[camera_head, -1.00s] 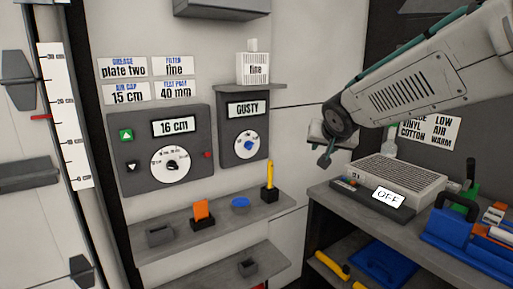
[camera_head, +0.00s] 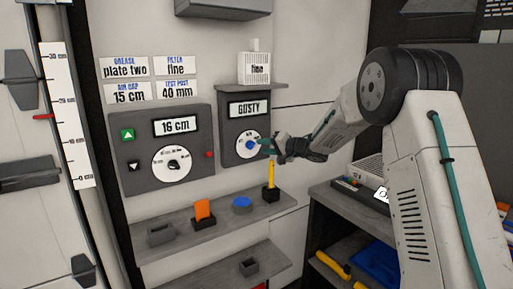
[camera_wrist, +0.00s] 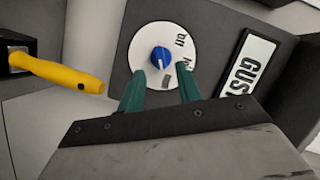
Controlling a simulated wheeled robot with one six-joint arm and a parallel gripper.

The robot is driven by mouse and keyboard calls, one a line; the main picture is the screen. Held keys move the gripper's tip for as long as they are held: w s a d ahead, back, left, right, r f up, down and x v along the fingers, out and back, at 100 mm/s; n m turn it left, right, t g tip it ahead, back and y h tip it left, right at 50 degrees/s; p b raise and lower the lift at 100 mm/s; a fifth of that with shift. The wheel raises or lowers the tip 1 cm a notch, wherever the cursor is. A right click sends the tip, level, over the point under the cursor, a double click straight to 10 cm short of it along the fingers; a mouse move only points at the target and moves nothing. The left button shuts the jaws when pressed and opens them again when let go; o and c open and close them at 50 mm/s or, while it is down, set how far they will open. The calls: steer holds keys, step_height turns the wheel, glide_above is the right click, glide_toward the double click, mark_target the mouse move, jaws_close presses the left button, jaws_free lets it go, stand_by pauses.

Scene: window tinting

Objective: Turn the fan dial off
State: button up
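The fan dial is a white disc (camera_head: 239,151) with a blue knob (camera_head: 249,145), on a dark grey panel (camera_head: 230,122) whose display reads GUSTY (camera_head: 249,108). In the wrist view the blue knob (camera_wrist: 161,57) sits at the centre of the white disc (camera_wrist: 148,34), just beyond my fingertips. My gripper (camera_head: 266,146) is at the right side of the dial in the head view. In the wrist view its two green fingers (camera_wrist: 160,85) are apart with nothing between them, on the near side of the knob. The dial's lettering is only partly readable.
A yellow-handled tool (camera_head: 270,174) stands in a black holder just below my gripper; its handle (camera_wrist: 70,75) shows at left in the wrist view. A larger panel reading 16 cm (camera_head: 174,126) is to the left. A shelf (camera_head: 180,240) runs below.

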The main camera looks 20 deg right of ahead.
mark_target(252, 146)
steer(key=shift+x, duration=2.3)
jaws_close()
steer(key=n+h, duration=0.1)
steer(key=n, duration=0.1)
steer(key=n+h, duration=0.2)
steer(key=shift+a+r+n, duration=0.2)
steer(key=shift+n, duration=0.1)
steer(key=n+h, duration=0.1)
steer(key=n, duration=0.1)
steer(key=n+h, duration=0.1)
steer(key=shift+s+a+n+h, duration=0.1)
steer(key=shift+a+n+h, duration=0.1)
steer(key=shift+n+h, duration=0.15)
steer(key=n+t+h, duration=0.1)
steer(key=n, duration=0.1)
steer(key=n+h, duration=0.1)
steer(key=n, duration=0.1)
steer(key=shift+a+t+h, duration=0.2)
steer(key=shift+t+h, duration=0.15)
steer(key=shift+t, duration=0.05)
steer(key=n+h, duration=0.1)
steer(key=n, duration=0.1)
steer(key=n+t+h, duration=0.1)
steer(key=n, duration=0.1)
steer(key=shift+s+a+f+n+t, duration=0.1)
steer(key=shift+a+f+n+t, duration=0.1)
steer(key=shift+n+t, duration=0.1)
